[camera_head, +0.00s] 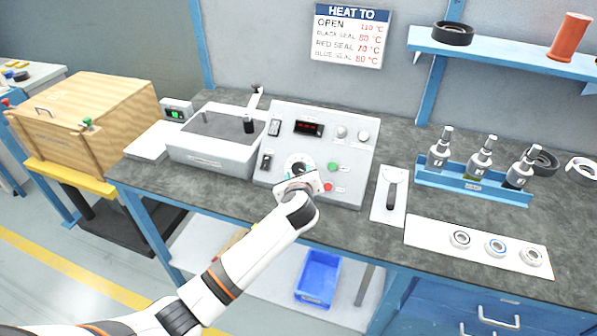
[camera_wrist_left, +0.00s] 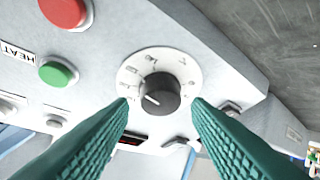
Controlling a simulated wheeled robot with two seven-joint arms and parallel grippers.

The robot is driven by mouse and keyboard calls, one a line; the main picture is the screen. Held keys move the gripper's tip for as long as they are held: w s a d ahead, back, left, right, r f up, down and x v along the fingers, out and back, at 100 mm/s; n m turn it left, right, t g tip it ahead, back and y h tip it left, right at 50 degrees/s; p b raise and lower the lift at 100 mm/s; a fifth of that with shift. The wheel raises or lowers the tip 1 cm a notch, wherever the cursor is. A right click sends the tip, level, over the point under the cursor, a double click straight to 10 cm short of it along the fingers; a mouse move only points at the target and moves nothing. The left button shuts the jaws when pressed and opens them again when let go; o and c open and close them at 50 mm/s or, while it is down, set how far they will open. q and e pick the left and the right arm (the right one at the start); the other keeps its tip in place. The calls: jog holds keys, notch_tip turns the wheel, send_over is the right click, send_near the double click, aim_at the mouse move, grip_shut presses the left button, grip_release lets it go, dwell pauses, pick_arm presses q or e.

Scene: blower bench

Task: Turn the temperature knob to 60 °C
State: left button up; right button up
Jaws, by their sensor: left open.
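The temperature knob (camera_wrist_left: 161,90) is a dark round knob on a white numbered dial (camera_wrist_left: 133,71), on the light grey control panel (camera_head: 346,150). In the head view my left gripper (camera_head: 297,179) is in front of the panel and partly covers the dial (camera_head: 299,164). My right gripper is out of view.
A green button (camera_head: 333,167) and a red button (camera_head: 328,187) sit right of the dial. A red-lit display (camera_head: 309,129) is above. A wall sign (camera_head: 348,37) lists temperatures.

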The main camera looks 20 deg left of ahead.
aim_at(299, 169)
pick_arm(q)
jog(key=shift+x, duration=1.4)
jog(key=c, duration=0.7)
jog(key=shift+n, duration=0.3)
